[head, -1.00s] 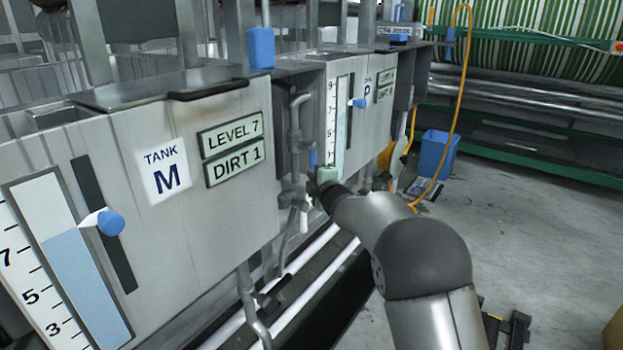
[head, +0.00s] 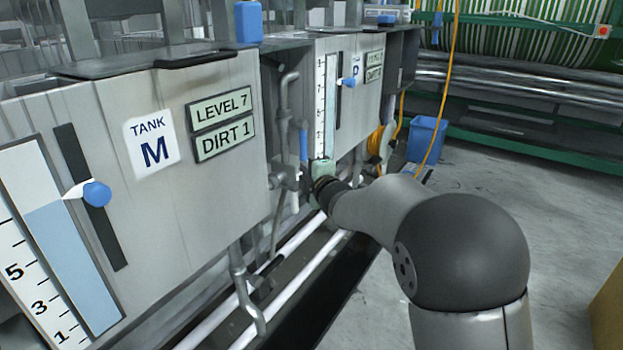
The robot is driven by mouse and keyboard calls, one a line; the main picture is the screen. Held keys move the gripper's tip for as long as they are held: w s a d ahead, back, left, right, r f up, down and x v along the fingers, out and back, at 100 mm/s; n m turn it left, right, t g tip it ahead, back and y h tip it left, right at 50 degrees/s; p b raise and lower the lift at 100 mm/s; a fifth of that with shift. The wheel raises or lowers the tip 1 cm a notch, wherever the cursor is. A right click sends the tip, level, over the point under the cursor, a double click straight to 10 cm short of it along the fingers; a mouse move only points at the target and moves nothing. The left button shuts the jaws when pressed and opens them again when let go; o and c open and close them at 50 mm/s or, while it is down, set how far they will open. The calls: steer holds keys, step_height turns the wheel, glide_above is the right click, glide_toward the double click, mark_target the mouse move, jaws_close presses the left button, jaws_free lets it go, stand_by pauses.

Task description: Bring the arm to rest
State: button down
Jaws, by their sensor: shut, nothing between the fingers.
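My arm runs from the lower right toward the tanks, its dark, narrow far end beside the pipes between the two tanks. My gripper (head: 322,169) is at that far end, small and mostly hidden behind the wrist, in front of the lower part of the second tank's gauge (head: 330,100). It is shut and I see nothing held. I cannot tell whether it touches the tank. Tank M (head: 230,190) stands at the left, with plates reading LEVEL 7 and DIRT 1.
Pipes and a valve (head: 285,177) are close to the gripper. A blue handle (head: 304,143) stands upright there. Tank M's gauge has a blue knob (head: 97,193). A blue bin (head: 426,140) and a yellow hose (head: 445,90) are farther back. The floor at right is mostly clear.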

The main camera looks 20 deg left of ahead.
steer(key=s+d+r+m+g+h+p, duration=0.1)
steer(key=s+d+r+m+h+p, duration=0.3)
steer(key=d+p, duration=0.35)
steer(key=s+d+r+m+g+h+p, duration=0.15)
steer(key=s+d+r+m+p, duration=0.3)
steer(key=d, duration=0.45)
steer(key=s+d+r+m+g+h+p, duration=0.1)
steer(key=s+d+r+m+h+p, duration=0.25)
steer(key=d+p, duration=0.5)
steer(key=s+d+r+m+g+p, duration=0.3)
steer(key=s+p, duration=0.3)
steer(key=s, duration=0.3)
steer(key=s+d+r+m+g+h+p, duration=0.1)
steer(key=s+d+r+m+g+p, duration=0.2)
steer(key=s, duration=0.6)
steer(key=s+d+r+m+g+h+p, duration=0.1)
steer(key=s+d+r+m+g+p, duration=0.2)
steer(key=s+d+r+m+p, duration=0.3)
steer(key=s+r+p, duration=0.1)
steer(key=s+p, duration=0.2)
steer(key=shift+s+d+m, duration=0.15)
steer(key=shift+d+m, duration=0.25)
